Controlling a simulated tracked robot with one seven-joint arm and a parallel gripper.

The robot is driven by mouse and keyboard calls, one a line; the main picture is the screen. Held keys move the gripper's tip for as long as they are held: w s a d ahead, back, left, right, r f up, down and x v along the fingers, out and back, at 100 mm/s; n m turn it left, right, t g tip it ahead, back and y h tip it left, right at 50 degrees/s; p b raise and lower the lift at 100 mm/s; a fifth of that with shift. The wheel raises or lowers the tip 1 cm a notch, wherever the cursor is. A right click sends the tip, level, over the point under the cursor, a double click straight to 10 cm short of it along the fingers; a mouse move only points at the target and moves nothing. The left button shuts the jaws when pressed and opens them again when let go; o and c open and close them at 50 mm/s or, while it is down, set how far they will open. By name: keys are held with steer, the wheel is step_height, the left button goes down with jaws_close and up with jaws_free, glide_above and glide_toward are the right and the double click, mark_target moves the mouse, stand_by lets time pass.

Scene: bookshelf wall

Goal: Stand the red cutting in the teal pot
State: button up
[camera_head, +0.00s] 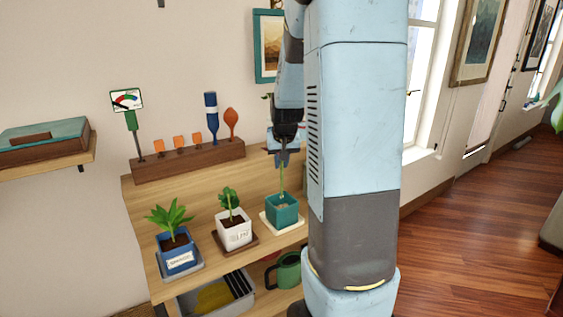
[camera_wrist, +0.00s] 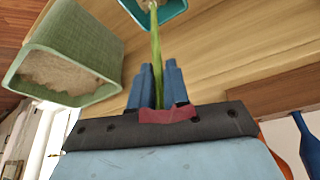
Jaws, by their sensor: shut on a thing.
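The teal pot (camera_head: 284,217) stands on a pale square saucer at the right of the shelf top in the head view. Its mouth also shows at the top of the wrist view (camera_wrist: 174,10). My gripper (camera_head: 283,158) is above this pot, pointing down. In the wrist view my gripper (camera_wrist: 158,90) is shut on the cutting's green stem (camera_wrist: 155,50), with a dark red part (camera_wrist: 168,116) by the finger bases. The stem reaches to the pot's mouth and looks near upright in the head view. I cannot tell whether its end touches the filling.
A white pot (camera_head: 235,236) and a blue pot (camera_head: 178,258), both planted, stand left of the teal pot. A wooden tool rack (camera_head: 190,161) lies behind. A larger sage-green planter (camera_wrist: 62,45) shows in the wrist view. A green watering can (camera_head: 288,272) stands below.

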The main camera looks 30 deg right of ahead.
mark_target(282, 177)
steer(key=shift+f, duration=4.15)
steer(key=o, duration=0.8)
steer(key=shift+o, duration=0.6)
steer(key=o, duration=0.3)
steer(key=shift+w+v, duration=0.2)
steer(key=shift+v, duration=2.05)
steer(key=shift+w+v, duration=0.2)
steer(key=shift+v, duration=2)
steer(key=shift+d+r, duration=0.1)
steer(key=shift+r, duration=0.15)
